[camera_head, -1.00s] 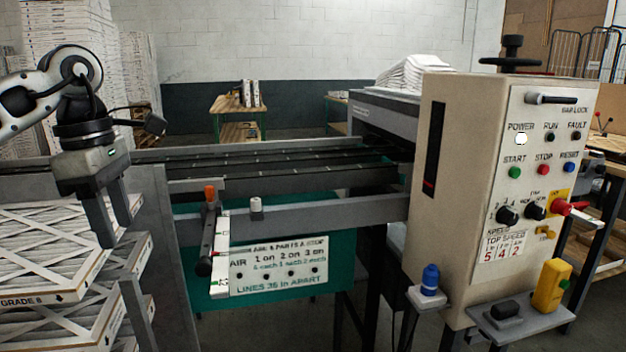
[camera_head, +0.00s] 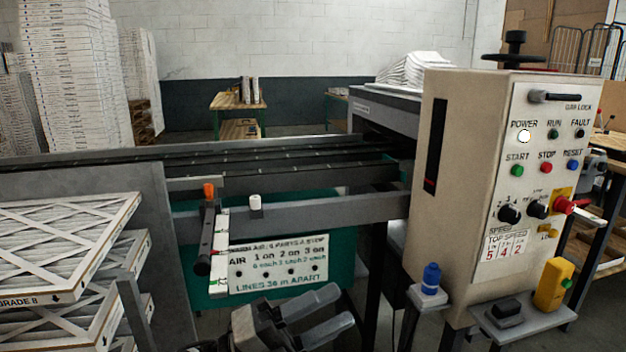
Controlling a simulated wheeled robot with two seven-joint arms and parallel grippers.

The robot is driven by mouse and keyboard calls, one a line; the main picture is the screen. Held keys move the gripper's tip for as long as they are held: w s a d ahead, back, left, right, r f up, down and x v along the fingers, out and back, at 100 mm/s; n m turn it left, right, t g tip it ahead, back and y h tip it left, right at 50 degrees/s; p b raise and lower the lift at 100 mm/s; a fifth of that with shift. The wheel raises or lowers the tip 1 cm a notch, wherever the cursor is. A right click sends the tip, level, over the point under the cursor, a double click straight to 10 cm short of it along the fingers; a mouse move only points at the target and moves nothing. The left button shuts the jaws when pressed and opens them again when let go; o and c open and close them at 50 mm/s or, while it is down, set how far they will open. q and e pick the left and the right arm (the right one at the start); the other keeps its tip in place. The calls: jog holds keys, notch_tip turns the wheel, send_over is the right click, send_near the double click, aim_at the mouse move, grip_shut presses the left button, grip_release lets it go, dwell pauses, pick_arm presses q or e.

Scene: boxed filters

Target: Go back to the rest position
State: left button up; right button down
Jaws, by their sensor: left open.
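My left gripper (camera_head: 338,306) is at the bottom middle of the head view, in front of the machine's lower frame and below the white sign (camera_head: 278,264). Its two grey fingers point right and stand apart with nothing between them. The rest of my left arm is mostly cut off by the bottom edge. My right gripper is out of view.
Stacked boxed filters (camera_head: 62,250) stand at the left, close to a grey panel (camera_head: 158,240). The conveyor (camera_head: 250,165) runs across the middle to the beige control box (camera_head: 470,190). A blue-capped bottle (camera_head: 431,279) and a yellow switch (camera_head: 553,285) sit on low brackets at right.

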pick_arm(q)
jog(key=s+a+f+n+t+y, duration=0.25)
jog(key=a+f+n+y, duration=0.2)
jog(key=f+n, duration=0.35)
jog(key=s+a+f+n+t+y, duration=0.1)
jog(key=a+f+n+t+y, duration=0.25)
jog(key=f+n+y, duration=0.5)
jog(key=s+a+f+n+t+y, duration=0.1)
jog(key=a+f+n+t+y, duration=0.3)
jog(key=n, duration=0.7)
jog(key=s+a+f+n+g+y, duration=0.1)
jog(key=s+a+f+n+g, duration=0.3)
jog(key=s+f, duration=0.4)
jog(key=shift+s+f+g+y, duration=0.3)
jog(key=shift+f+g, duration=0.1)
jog(key=shift+g, duration=0.3)
